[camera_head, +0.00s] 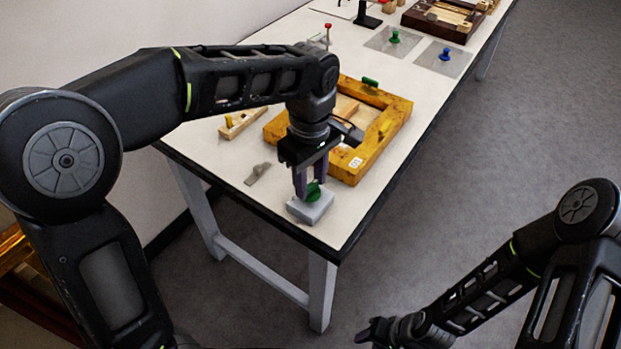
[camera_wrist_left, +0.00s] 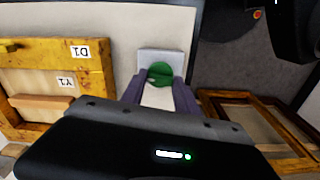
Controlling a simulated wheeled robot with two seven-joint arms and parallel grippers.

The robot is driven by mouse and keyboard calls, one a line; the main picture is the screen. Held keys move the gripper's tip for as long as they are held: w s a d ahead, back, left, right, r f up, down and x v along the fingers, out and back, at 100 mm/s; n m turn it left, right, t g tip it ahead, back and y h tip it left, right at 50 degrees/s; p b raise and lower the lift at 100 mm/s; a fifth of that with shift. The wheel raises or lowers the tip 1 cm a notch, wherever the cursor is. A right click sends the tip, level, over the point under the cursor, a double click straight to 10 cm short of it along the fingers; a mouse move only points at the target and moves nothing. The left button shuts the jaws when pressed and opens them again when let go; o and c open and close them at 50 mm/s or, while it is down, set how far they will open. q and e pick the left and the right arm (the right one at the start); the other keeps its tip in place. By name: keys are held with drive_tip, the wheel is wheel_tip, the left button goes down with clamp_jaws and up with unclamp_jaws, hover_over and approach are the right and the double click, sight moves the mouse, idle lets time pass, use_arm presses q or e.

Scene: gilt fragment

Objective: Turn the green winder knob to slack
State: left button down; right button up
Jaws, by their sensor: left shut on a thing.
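The green winder knob (camera_head: 313,192) sits on a small light-grey block (camera_head: 304,212) near the table's front edge. My left gripper (camera_head: 308,190) comes down on the knob from above and is shut on it. In the left wrist view the green knob (camera_wrist_left: 160,74) shows between the ends of my left fingers (camera_wrist_left: 158,88), with the grey block (camera_wrist_left: 161,57) behind it. Which way the knob points is hard to tell. My right gripper (camera_head: 368,332) is low at the bottom, away from the table; its finger opening cannot be made out.
A yellow wooden frame (camera_head: 395,118) with a green piece (camera_head: 370,82) lies just behind the block. A grey metal piece (camera_head: 257,174) and a small wooden part (camera_head: 240,122) lie left. Green (camera_head: 394,37) and blue (camera_head: 445,54) knobs stand on grey plates farther back.

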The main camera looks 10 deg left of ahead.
use_arm(q)
drive_tip(key=n, duration=0.3)
drive_tip(key=shift+n, duration=0.4)
drive_tip(key=n, duration=0.3)
drive_tip(key=shift+n, duration=0.3)
drive_tip(key=n, duration=0.3)
drive_tip(key=shift+r+n, duration=0.1)
drive_tip(key=shift+n, duration=0.3)
drive_tip(key=n, duration=0.3)
drive_tip(key=shift+r+n+p, duration=0.15)
drive_tip(key=shift+n+p, duration=0.4)
drive_tip(key=shift+n, duration=0.65)
drive_tip(key=shift+d+n+p, duration=0.1)
drive_tip(key=shift+n+p, duration=0.2)
drive_tip(key=shift+p, duration=0.1)
drive_tip(key=n+p, duration=0.2)
drive_tip(key=shift+r+p, duration=0.1)
drive_tip(key=shift+p, duration=0.2)
drive_tip(key=shift+n+p, duration=0.4)
drive_tip(key=shift+p, duration=0.15)
drive_tip(key=shift+w+f, duration=0.1)
drive_tip(key=shift+f, duration=0.15)
